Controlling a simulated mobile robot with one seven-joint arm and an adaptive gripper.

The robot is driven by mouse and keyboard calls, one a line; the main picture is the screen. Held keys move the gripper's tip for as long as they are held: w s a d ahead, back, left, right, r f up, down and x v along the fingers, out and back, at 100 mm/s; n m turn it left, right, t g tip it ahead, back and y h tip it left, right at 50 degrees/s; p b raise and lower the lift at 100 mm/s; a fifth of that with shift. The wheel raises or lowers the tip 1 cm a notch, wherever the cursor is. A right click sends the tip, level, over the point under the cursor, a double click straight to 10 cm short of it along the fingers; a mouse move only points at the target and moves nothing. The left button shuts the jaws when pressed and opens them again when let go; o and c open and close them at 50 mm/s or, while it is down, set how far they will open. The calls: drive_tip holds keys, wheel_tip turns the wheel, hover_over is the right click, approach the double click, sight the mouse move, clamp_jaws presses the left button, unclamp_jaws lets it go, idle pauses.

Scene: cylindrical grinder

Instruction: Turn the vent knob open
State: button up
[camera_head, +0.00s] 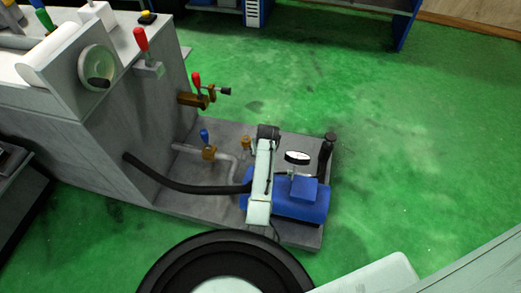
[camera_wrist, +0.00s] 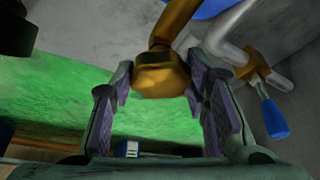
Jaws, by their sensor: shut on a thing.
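The vent knob (camera_wrist: 160,78), a brass knob with rounded flats on a brass stem, sits between the fingers of my gripper (camera_wrist: 158,86) in the wrist view. The purple-grey pads flank it on both sides, and my gripper is shut on it. Any gap at the pads is hard to judge there. In the head view a small brass fitting (camera_head: 246,143), apparently the same knob, stands just left of my arm's dark end. My fingers cannot be made out in that view.
A blue-handled brass valve (camera_wrist: 266,100) on a grey pipe is close at the right. In the head view a blue pump unit (camera_head: 307,205) with a gauge (camera_head: 297,157) lies beside my arm. A black hose (camera_head: 190,187) runs left. Green floor (camera_head: 430,150) is clear at right.

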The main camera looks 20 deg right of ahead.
drive_tip(key=n+y, duration=0.1)
drive_tip(key=n, duration=0.1)
drive_tip(key=n+b, duration=0.1)
drive_tip(key=n, duration=0.1)
drive_tip(key=shift+d+n+y, duration=0.1)
drive_tip(key=shift+n+y, duration=0.3)
idle(0.4)
drive_tip(key=o, duration=1.1)
drive_tip(key=shift+o, duration=0.2)
drive_tip(key=v, duration=1.2)
drive_tip(key=shift+w, duration=0.2)
